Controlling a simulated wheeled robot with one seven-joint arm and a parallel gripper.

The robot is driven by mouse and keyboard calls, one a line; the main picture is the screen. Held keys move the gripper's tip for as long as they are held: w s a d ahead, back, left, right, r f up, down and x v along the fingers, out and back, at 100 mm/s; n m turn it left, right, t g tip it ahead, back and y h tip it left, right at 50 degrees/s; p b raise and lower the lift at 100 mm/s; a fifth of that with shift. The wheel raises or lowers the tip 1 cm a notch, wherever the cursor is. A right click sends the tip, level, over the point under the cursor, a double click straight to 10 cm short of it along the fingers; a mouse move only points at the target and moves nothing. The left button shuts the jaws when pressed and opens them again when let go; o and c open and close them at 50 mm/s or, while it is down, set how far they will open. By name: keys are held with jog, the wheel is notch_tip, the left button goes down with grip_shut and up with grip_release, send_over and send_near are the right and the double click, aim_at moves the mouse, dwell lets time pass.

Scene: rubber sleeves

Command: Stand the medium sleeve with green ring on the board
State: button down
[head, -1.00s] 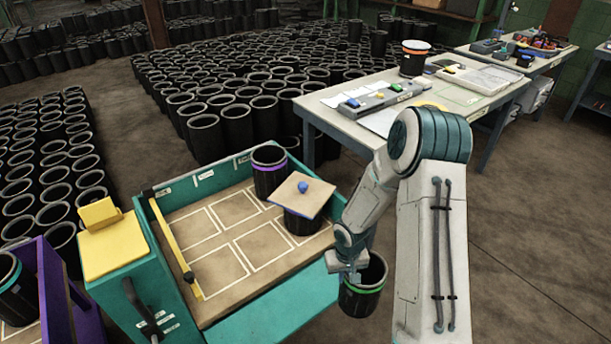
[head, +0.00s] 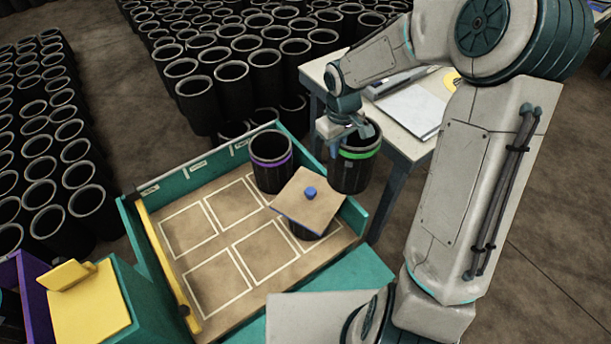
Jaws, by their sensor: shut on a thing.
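The sleeve with green ring (head: 352,172) is black and upright, with its ring just under the rim. My gripper (head: 347,133) is shut on its rim and holds it at the right side of the teal-walled board, beside the table. The board (head: 172,258) is brown with white outlined rectangles, and the marked places nearest its left and middle are bare. A sleeve with a purple ring (head: 271,170) stands at the board's back right corner. Another black sleeve (head: 308,232) stands in front of it, mostly hidden under a square tan lid with a blue knob (head: 309,194).
A grey table (head: 404,128) with papers stands behind the held sleeve. A yellow bar (head: 163,262) runs along the board's left side. A yellow block (head: 90,305) sits at the front left. Many black sleeves (head: 200,100) crowd the floor behind.

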jog(key=w+a+f+p, duration=0.1)
jog(key=a+f+p, duration=0.1)
jog(key=a+f, duration=0.8)
jog(key=shift+w+a+f, duration=0.3)
jog(key=shift+w+a, duration=0.1)
jog(key=shift+a, duration=0.2)
